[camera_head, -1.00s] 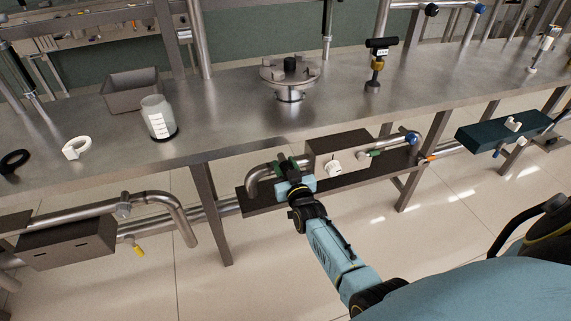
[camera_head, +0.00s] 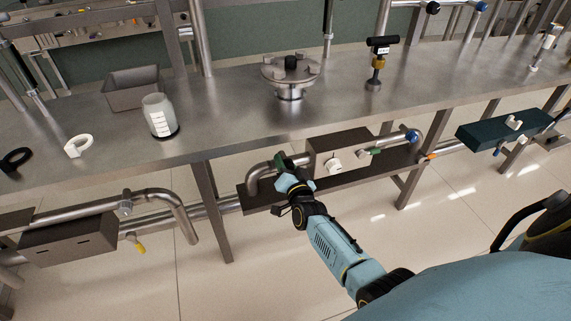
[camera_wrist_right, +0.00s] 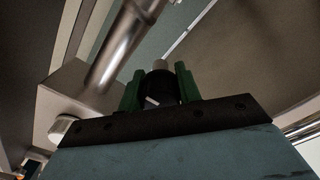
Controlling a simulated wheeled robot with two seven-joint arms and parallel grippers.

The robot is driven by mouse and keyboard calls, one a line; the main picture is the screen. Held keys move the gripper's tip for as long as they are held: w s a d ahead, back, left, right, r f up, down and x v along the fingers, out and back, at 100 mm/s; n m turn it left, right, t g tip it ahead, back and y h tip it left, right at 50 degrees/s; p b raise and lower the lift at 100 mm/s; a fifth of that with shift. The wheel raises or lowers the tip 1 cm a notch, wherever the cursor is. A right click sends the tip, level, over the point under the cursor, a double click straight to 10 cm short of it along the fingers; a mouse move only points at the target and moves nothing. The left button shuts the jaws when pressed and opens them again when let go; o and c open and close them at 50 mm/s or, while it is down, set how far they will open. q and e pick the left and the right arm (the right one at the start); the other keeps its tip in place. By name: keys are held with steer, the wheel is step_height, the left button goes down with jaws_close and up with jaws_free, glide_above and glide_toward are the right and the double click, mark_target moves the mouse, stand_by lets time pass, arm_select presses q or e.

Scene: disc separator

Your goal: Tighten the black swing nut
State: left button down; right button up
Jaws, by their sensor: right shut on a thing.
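My right gripper (camera_head: 282,163) is at the bent steel pipe below the front edge of the bench. In the right wrist view its two green fingers (camera_wrist_right: 159,88) stand on either side of the black swing nut (camera_wrist_right: 158,92) and are shut on it. A pale metal stud end (camera_wrist_right: 160,65) shows just beyond the nut. In the head view the gripper hides the nut. My left gripper is in neither view.
The steel bench (camera_head: 225,115) overhangs the pipework.

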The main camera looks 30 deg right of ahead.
stand_by(0.5)
steer(key=o, duration=1)
steer(key=shift+c, duration=0.2)
steer(key=shift+s, duration=0.15)
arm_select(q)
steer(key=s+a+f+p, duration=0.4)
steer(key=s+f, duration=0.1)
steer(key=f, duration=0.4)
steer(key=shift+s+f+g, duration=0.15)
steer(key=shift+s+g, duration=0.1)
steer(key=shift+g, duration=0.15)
arm_select(e)
steer(key=v, duration=1.3)
steer(key=shift+a, duration=0.15)
